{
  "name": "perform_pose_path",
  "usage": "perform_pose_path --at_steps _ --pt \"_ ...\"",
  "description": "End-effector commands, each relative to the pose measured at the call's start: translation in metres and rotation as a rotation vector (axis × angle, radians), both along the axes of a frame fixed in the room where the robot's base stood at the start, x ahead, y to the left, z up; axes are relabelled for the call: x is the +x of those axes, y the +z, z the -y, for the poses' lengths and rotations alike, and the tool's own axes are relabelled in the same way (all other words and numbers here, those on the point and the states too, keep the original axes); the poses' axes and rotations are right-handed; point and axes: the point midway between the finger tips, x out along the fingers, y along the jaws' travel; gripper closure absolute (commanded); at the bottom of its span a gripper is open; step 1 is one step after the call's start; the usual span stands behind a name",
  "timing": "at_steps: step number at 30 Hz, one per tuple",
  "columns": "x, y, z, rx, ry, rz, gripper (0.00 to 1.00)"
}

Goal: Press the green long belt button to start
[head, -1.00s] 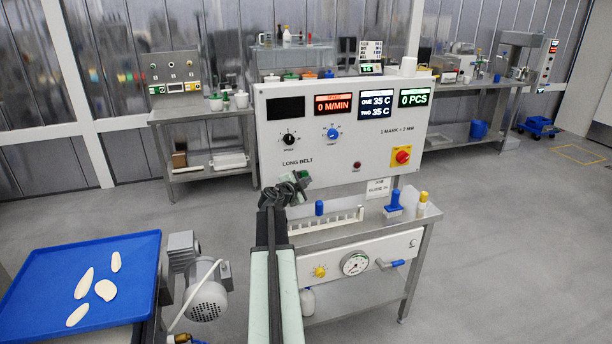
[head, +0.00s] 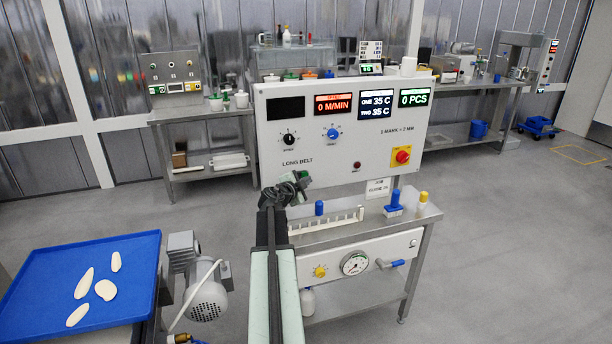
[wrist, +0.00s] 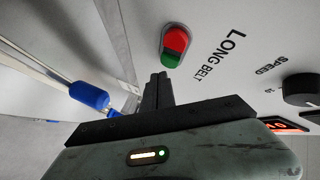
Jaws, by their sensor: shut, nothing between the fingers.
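The long belt button shows in the wrist view as a red half with a green half (wrist: 172,60) below it, set in the white control panel beside the words LONG BELT. My gripper (wrist: 160,77) is shut and empty, with its fingertips just below the green half in the picture. A small gap shows between them in the picture, and I cannot tell the depth to the panel. In the head view my gripper (head: 300,180) is in front of the lower left of the control panel (head: 350,150) and hides the button.
A speed knob (wrist: 299,90) and a blue-capped item (wrist: 90,97) lie either side of the fingers in the wrist view. In the head view a blue tray (head: 125,250) with pale pieces stands left, beside a motor (head: 208,300). A red-and-yellow switch (head: 401,155) sits right.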

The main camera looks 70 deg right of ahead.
Motion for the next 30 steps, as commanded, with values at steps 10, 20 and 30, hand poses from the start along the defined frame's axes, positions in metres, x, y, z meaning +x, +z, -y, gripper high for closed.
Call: perform_pose_path --at_steps 10,20,30 --pt "0.0032 0.0001 0.0043 0.0 0.0 0.0 1.0" --pt "0.005 0.0002 0.0064 0.0 0.0 0.0 1.0" --pt "0.0069 0.0002 0.0085 0.001 0.001 0.0 1.0"
